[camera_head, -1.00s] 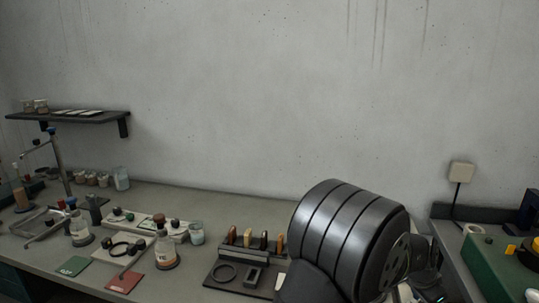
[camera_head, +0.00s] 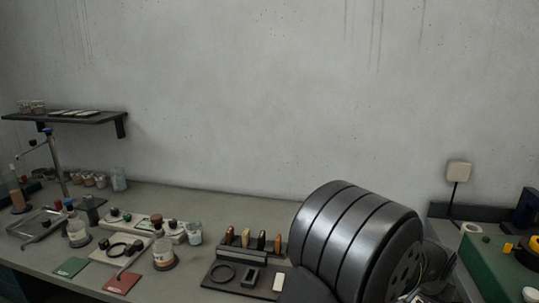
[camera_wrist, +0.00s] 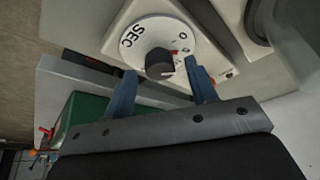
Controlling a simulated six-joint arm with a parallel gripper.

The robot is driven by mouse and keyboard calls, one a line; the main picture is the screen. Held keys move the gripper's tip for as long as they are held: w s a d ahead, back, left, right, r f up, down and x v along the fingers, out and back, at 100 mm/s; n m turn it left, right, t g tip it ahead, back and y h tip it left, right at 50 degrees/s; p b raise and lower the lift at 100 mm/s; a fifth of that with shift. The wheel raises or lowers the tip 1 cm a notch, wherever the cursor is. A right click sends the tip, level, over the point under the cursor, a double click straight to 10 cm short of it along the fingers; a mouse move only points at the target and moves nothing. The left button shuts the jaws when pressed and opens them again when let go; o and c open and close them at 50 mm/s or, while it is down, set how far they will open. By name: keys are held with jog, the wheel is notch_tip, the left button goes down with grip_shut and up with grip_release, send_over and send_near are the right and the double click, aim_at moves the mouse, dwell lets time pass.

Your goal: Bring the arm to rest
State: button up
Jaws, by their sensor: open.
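My gripper (camera_wrist: 163,92) shows in the wrist view with its two blue fingers apart and nothing between them. Beyond the fingertips is a white device with a dial marked SEC (camera_wrist: 180,36) and a dark knob (camera_wrist: 160,63). I cannot tell whether the fingers touch it. In the head view, a large dark ribbed part of my arm (camera_head: 357,240) fills the lower right, and the gripper is hidden there.
A workbench (camera_head: 180,198) runs along the wall with flasks, a clamp stand (camera_head: 56,165), a red mat (camera_head: 123,283) and a tool rack (camera_head: 255,252). A shelf (camera_head: 75,118) hangs at left. A green-topped unit (camera_head: 490,265) stands at right.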

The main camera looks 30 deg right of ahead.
jog(key=v, duration=0.9)
jog(key=shift+o, duration=0.2)
jog(key=o, duration=1)
jog(key=w+d+r+m, duration=0.1)
jog(key=w+r+m, duration=0.2)
jog(key=r+m, duration=0.3)
jog(key=w+d+r+m, duration=0.1)
jog(key=w+r+m, duration=0.2)
jog(key=r+m, duration=0.3)
jog(key=x, duration=0.9)
jog(key=shift+w+d, duration=0.2)
jog(key=shift+d, duration=0.1)
jog(key=shift+r, duration=0.2)
jog(key=v, duration=0.9)
jog(key=shift+s+a+r, duration=0.2)
jog(key=shift+r, duration=0.15)
